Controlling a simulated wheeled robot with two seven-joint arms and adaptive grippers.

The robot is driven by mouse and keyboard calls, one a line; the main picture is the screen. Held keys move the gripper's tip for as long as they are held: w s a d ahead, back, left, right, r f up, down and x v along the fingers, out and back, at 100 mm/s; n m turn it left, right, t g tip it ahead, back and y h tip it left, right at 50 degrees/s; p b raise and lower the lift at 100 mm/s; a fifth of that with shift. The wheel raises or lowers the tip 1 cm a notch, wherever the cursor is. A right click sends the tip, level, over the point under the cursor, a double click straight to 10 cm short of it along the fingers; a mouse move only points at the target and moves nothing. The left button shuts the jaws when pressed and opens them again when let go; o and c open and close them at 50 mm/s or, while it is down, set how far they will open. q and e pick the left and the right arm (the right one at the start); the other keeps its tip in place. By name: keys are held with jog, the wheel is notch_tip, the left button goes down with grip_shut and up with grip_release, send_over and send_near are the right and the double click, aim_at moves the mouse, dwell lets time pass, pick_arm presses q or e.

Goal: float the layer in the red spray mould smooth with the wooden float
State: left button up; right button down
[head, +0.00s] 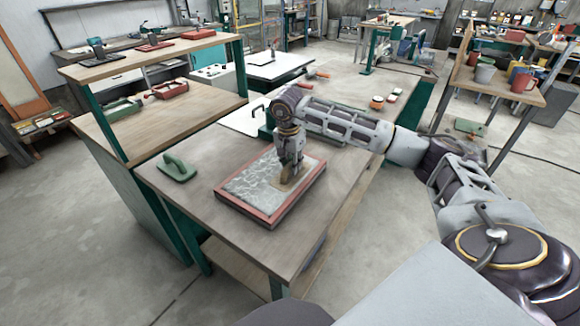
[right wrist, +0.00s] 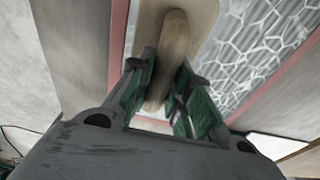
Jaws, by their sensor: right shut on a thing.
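The red spray mould (head: 262,217) lies on the near workbench, a shallow red-rimmed tray holding a grey-white layer (head: 255,185) with a cracked, cell-like pattern. My right gripper (head: 287,179) is over the right part of the mould, shut on the handle of the wooden float (head: 297,185). In the right wrist view the float handle (right wrist: 172,50) stands between the green-padded fingers (right wrist: 160,95), with the pale board beneath. The float is at the layer, but whether it touches is hidden by the gripper. The patterned layer (right wrist: 245,60) shows to its right there. My left gripper is not in view.
A green-handled float (head: 176,167) lies on the bench (head: 240,245) left of the mould. A shelf unit (head: 150,50) with more tools stands at the back left. Small cups (head: 376,103) are farther back.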

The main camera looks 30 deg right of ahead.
jog(key=shift+d+f, duration=0.1)
jog(key=shift+d, duration=0.2)
jog(key=shift+w+d, duration=0.1)
jog(key=shift+w+d, duration=0.35)
jog(key=shift+d, duration=0.45)
jog(key=shift+r, duration=0.2)
jog(key=shift+r+p, duration=0.9)
jog(key=shift+r, duration=0.55)
jog(key=shift+r+p, duration=0.5)
jog(key=shift+r, duration=0.25)
jog(key=shift+r+p, duration=0.8)
jog(key=shift+r, duration=0.5)
